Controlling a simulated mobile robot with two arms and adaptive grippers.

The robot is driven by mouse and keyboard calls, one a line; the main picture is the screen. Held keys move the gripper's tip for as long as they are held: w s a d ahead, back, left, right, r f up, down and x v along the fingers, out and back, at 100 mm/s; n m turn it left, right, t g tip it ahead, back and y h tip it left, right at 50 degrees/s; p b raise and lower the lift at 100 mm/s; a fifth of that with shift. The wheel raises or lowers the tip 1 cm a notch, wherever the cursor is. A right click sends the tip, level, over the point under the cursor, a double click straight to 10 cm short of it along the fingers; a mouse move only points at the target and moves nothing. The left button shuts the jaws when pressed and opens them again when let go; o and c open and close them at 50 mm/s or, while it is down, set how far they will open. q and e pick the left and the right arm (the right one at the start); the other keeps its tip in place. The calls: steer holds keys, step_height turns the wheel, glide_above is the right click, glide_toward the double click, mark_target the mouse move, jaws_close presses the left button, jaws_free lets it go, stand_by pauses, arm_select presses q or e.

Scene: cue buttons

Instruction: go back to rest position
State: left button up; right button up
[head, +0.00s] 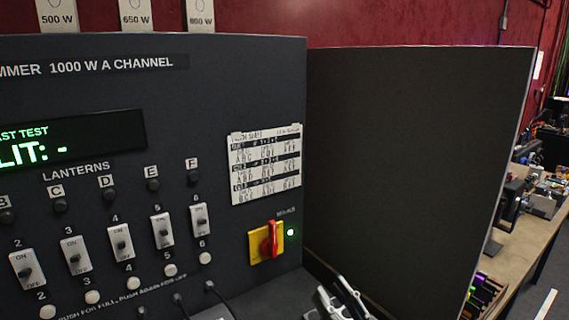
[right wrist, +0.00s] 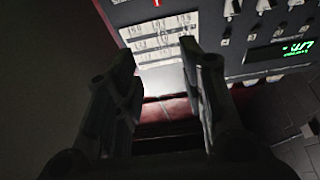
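The dark dimmer panel (head: 200,110) fills the left of the head view. It has a lit green display (head: 70,143), a row of white rocker switches (head: 121,243) with round white buttons (head: 131,284) below, and a red and yellow rotary switch (head: 267,243) beside a green light (head: 291,232). My right gripper (head: 343,302) shows at the bottom edge of the head view, right of the panel and apart from it. In the right wrist view my right gripper (right wrist: 156,55) has its fingers spread with nothing between them. My left gripper is not in view.
A printed label card (head: 265,164) is fixed on the panel; it also shows in the right wrist view (right wrist: 160,38). A large dark side board (head: 415,150) stands right of the panel. A cluttered wooden bench (head: 520,240) is at the far right.

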steer(key=s+d+f+m+g+h, duration=0.1)
steer(key=s+f+m+g+h, duration=0.2)
steer(key=f, duration=0.4)
steer(key=s+d+f+g+h, duration=0.1)
steer(key=s+f+g+h, duration=0.4)
steer(key=f, duration=0.3)
steer(key=s+d+f+m+g+h, duration=0.1)
steer(key=s+d+f+g+h, duration=0.2)
steer(key=s, duration=0.8)
steer(key=s+d+f+g+h, duration=0.1)
steer(key=s+d+f+g, duration=0.3)
steer(key=s, duration=0.7)
step_height(320, 180, down, 28)
steer(key=s+d+g+b, duration=0.1)
steer(key=g+b, duration=0.1)
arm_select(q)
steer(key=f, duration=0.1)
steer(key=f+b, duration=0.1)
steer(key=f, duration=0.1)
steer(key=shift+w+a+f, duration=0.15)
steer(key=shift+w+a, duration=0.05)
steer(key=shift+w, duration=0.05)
arm_select(e)
steer(key=s+d+f, duration=0.3)
steer(key=s+f, duration=1.4)
steer(key=shift+g, duration=0.4)
steer(key=shift+d, duration=0.1)
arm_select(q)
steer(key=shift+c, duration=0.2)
